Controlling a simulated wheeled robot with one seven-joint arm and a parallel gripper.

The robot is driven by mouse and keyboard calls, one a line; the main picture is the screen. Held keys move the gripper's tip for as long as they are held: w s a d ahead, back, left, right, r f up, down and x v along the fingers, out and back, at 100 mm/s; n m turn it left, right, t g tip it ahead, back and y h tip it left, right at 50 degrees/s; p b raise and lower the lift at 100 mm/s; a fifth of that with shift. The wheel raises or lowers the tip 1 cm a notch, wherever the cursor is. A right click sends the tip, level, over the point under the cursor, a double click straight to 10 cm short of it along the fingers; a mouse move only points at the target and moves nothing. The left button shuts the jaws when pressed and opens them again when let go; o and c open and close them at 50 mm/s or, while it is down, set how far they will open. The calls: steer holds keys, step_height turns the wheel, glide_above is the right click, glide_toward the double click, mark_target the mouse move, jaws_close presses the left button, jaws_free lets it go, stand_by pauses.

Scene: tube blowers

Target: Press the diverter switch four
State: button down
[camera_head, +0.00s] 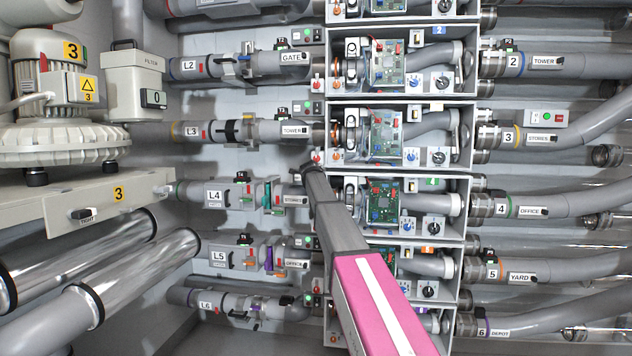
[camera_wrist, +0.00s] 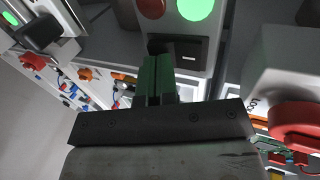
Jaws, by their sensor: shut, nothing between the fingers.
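Row four holds the L4 pipe unit (camera_head: 215,194), an open cabinet bay with a green-dotted circuit board (camera_head: 382,205), and the OFFICE pipe (camera_head: 545,210). My gripper (camera_head: 308,168) is at the bay's left edge, its arm covering part of this row. In the wrist view the shut, empty fingers (camera_wrist: 158,80) point at a grey switch box (camera_wrist: 165,38) with a red light (camera_wrist: 152,8), a lit green light (camera_wrist: 195,8) and a dark switch (camera_wrist: 185,58). The fingertips overlap the switch's left part; I cannot tell whether they touch. The box's number is not readable.
A red knob (camera_wrist: 298,125) on a pale housing stands close at the right of the wrist view. Stacked cabinet bays (camera_head: 465,135) and pipes crowd the right. A blower marked 3 (camera_head: 60,140) stands at left. Clear grey floor (camera_head: 185,330) shows at lower left.

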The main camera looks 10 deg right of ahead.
steer(key=shift+w+f, duration=0.1)
stand_by(0.3)
steer(key=shift+w+d+t, duration=0.1)
steer(key=shift+w+t, duration=0.05)
steer(key=shift+t, duration=0.15)
steer(key=shift+r, duration=0.2)
